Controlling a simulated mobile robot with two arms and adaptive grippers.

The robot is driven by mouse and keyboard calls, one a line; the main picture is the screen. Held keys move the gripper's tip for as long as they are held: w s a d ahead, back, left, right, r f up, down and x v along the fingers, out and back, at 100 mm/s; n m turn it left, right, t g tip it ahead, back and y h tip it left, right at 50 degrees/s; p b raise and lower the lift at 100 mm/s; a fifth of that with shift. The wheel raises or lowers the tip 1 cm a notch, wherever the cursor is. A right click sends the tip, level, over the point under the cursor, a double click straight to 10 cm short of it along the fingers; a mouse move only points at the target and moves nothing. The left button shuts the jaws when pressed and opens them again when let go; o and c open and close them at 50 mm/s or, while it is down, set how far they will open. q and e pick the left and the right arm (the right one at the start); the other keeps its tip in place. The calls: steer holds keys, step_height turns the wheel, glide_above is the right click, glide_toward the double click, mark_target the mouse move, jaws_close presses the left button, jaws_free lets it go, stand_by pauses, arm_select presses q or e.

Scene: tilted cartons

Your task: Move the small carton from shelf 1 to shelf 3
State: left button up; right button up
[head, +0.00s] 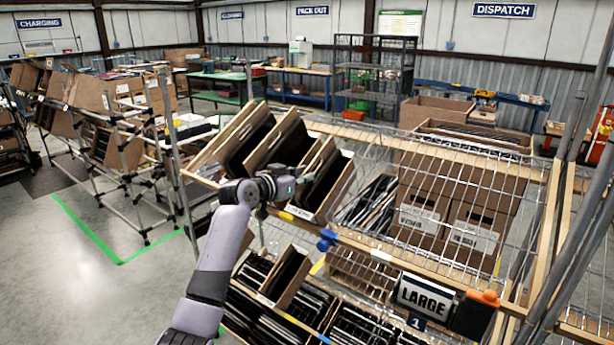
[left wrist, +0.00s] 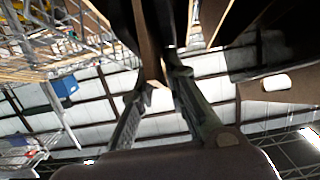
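Small brown open-topped cartons stand tilted side by side on the left part of the rack's upper tier, with one carton (head: 333,182) just right of my left gripper (head: 303,180). My left gripper is at the front of these cartons, and its fingertips are hard to make out in the head view. In the left wrist view, a narrow brown cardboard edge (left wrist: 149,50) runs between the two fingers (left wrist: 160,82), which lie close on either side. Whether they press on it cannot be told. My right gripper is not in view.
Two larger labelled cartons (head: 440,215) stand right of the small ones under a wire mesh. A LARGE 1 sign (head: 425,297) hangs on the front rail. Packed cartons (head: 290,272) fill the tier below. Another rack (head: 110,125) stands left, across clear floor.

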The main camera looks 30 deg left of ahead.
arm_select(q)
jaws_close()
stand_by(1.1)
steer(key=shift+r, duration=0.35)
step_height(320, 180, up, 8)
steer(key=p, duration=0.6)
steer(key=shift+f, duration=0.15)
steer(key=shift+w+a, duration=0.1)
steer(key=shift+f, duration=0.1)
